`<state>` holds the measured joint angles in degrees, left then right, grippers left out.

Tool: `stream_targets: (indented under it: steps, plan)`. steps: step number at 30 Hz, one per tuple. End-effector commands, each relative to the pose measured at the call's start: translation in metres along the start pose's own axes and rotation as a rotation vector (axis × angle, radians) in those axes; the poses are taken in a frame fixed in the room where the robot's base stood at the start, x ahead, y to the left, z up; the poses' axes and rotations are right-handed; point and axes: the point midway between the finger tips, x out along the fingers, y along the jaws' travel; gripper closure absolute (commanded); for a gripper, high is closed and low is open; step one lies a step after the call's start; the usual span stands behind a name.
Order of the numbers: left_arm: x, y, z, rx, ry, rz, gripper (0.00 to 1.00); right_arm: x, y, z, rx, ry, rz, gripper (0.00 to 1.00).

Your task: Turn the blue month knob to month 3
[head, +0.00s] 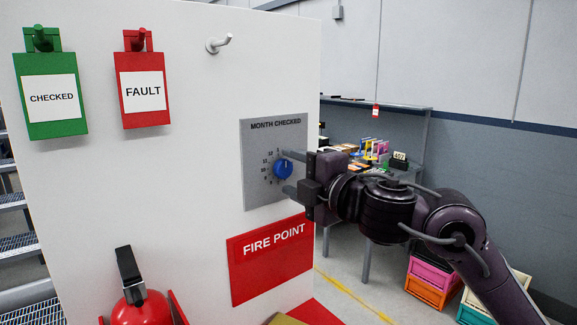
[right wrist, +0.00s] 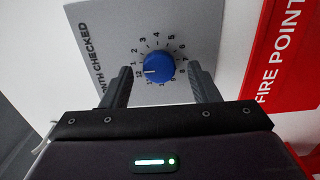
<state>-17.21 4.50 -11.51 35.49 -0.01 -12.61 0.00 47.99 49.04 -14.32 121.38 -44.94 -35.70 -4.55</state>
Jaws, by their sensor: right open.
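The blue month knob (head: 282,168) sits on a grey dial plate (head: 262,200) labelled MONTH CHECKED, on the white panel. In the right wrist view the knob (right wrist: 159,67) shows a white pointer line toward the 12, at the left of the turned dial. My right gripper (head: 287,172) is open in front of the plate. Its fingers lie on either side of the knob, with a gap showing on both sides. Whether the fingertips reach as deep as the knob, I cannot tell. Some dial numbers are hidden by the fingers. My left gripper is not in view.
A red FIRE POINT sign (head: 270,257) is below the plate. A green CHECKED tag (head: 50,125), a red FAULT tag (head: 143,60) and an empty hook (head: 218,44) are on the panel. A fire extinguisher (head: 138,305) stands below. A cluttered table and crates (head: 432,282) are behind my right arm.

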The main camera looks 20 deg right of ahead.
Motion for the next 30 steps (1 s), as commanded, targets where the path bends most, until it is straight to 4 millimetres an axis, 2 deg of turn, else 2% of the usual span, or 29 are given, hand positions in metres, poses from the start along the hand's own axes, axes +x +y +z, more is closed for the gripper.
stream_targets:
  steps: [6,14,24,30]
  plan:
    - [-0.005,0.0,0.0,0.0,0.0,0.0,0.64,0.017,0.001,0.0,0.001,-0.002,0.002,0.45]
    - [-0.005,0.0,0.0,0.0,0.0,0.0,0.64,0.019,0.0,0.0,0.0,-0.002,0.001,0.45]
    - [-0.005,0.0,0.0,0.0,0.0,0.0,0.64,0.018,0.0,0.0,0.0,-0.002,0.001,0.89]
    - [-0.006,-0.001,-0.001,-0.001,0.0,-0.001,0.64,0.018,0.0,0.0,0.013,-0.002,0.0,0.89]
